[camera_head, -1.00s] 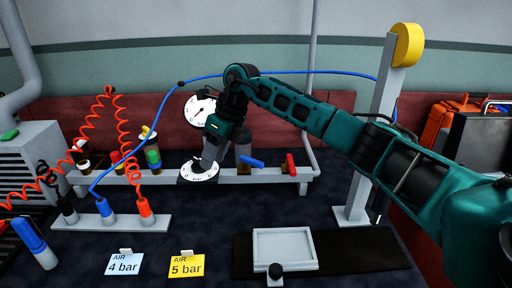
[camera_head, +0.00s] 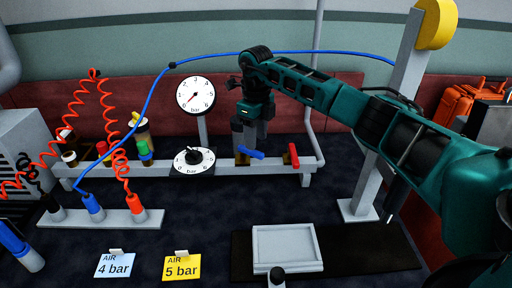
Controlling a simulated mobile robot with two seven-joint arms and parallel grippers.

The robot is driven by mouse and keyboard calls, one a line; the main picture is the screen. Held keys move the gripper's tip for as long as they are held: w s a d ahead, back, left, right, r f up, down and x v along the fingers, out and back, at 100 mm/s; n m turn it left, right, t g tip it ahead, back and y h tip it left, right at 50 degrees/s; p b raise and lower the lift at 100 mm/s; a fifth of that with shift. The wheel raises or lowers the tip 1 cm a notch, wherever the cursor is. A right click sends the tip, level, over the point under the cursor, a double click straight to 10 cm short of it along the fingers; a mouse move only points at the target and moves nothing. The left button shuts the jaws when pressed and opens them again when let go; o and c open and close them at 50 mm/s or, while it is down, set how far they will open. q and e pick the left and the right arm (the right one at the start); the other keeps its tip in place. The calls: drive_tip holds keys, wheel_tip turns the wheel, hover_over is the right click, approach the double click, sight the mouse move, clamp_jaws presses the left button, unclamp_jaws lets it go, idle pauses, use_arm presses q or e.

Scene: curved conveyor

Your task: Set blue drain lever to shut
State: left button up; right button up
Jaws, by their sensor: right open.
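The blue drain lever (camera_head: 251,152) sits on the grey rail, right of the dial marked in bar. My right gripper (camera_head: 248,146) points down just behind and above the lever's left part. It is open, and its fingertips are partly hidden, so I cannot tell whether they touch the lever. My left gripper is not in view.
A red lever (camera_head: 293,155) stands close to the right of the blue one. The bar dial (camera_head: 193,160) and round gauge (camera_head: 196,95) are to the left. A grey post (camera_head: 396,110) rises at right. Pressure cards (camera_head: 181,266) and a tray (camera_head: 287,247) lie in front.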

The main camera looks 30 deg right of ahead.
sight(256, 151)
drive_tip(key=shift+f, duration=2.05)
drive_tip(key=shift+c, duration=0.3)
clamp_jaws()
